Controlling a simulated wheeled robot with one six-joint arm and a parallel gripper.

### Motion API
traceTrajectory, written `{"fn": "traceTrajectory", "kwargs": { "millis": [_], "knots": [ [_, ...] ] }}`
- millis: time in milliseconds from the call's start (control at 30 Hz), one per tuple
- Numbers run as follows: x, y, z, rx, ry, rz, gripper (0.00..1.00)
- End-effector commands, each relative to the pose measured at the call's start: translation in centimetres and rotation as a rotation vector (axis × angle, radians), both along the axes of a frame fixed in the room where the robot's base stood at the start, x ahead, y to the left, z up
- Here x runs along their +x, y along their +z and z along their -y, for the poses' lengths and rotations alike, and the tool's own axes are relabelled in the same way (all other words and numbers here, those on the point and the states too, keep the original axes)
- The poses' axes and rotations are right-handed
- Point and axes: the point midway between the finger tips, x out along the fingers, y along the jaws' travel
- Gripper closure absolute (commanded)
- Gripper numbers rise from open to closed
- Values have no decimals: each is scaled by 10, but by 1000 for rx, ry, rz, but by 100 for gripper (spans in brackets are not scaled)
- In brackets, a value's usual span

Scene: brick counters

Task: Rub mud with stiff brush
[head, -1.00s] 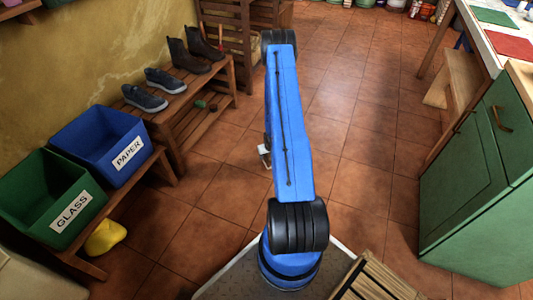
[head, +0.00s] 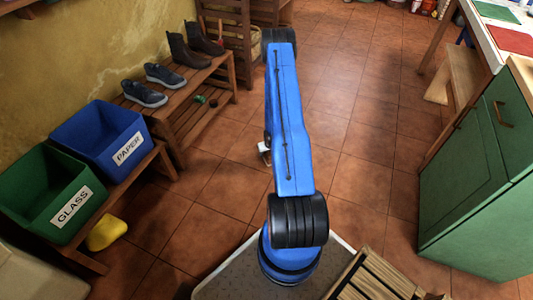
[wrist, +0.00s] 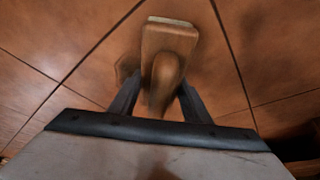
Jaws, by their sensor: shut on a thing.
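My gripper (wrist: 158,100) is shut on a wooden brush (wrist: 170,45) in the wrist view. The brush has a rounded wooden handle between the fingers and a block head with a pale strip at its far edge. Orange tiled floor lies beyond it. In the head view my blue arm hides most of the gripper; only a small whitish part (head: 264,149) shows left of the arm. I cannot make out mud in any view. Dark brown boots (head: 190,52) and grey shoes (head: 145,93) stand on a wooden rack (head: 184,92) at the left.
A green GLASS bin (head: 38,195) and a blue PAPER bin (head: 100,140) stand on a low bench at the left. A yellow object (head: 106,233) lies by it. Small dark and green items (head: 206,101) lie on the rack's lower shelf. A green cabinet (head: 465,190) stands right. The middle floor is clear.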

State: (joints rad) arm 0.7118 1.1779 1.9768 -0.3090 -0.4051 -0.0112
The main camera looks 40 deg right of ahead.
Motion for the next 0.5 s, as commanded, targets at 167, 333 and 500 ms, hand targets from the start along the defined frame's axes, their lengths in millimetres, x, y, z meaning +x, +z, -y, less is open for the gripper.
{"fn": "traceTrajectory", "kwargs": {
  "millis": [167, 333, 500],
  "knots": [
    [0, -2, 0, 0, 0, 0, 74],
    [0, -5, 0, 0, 0, 0, 74],
    [0, -8, 0, 0, 0, 0, 74]
  ]
}}
